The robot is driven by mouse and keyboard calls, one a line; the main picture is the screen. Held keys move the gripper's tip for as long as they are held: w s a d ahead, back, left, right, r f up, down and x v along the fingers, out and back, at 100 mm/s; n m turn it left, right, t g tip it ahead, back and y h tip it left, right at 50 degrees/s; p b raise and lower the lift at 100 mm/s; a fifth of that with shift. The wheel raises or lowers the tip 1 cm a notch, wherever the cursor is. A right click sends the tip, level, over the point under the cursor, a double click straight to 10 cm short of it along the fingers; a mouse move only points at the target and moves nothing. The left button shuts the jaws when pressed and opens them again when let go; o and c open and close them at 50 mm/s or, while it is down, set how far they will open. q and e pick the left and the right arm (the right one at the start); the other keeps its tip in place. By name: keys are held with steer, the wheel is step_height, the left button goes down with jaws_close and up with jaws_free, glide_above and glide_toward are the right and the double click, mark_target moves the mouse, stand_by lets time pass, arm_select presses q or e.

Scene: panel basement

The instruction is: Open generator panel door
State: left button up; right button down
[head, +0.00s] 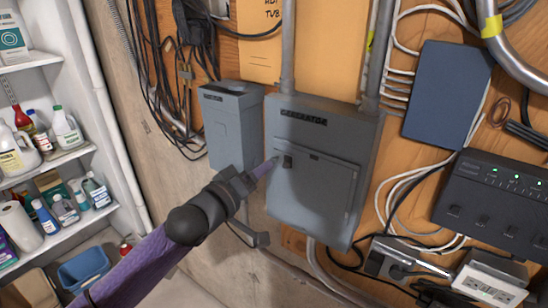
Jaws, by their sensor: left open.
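The grey generator panel (325,120) is mounted on the wooden wall in the middle of the head view, with a "GENERATOR" label near its top. Its door (318,194) looks shut. Whether the fingertips touch the panel I cannot tell. My right gripper is not in view.
A smaller grey box (232,125) is mounted left of the panel. A blue-grey box (447,92), a black unit with green lights (495,200) and an outlet box (490,283) are at right, among loose cables. Shelves with bottles (45,160) stand at far left.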

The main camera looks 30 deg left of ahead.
arm_select(q)
steer(key=w, duration=0.4)
steer(key=shift+w+d, duration=0.15)
steer(key=shift+w, duration=0.1)
jaws_close()
stand_by(1.2)
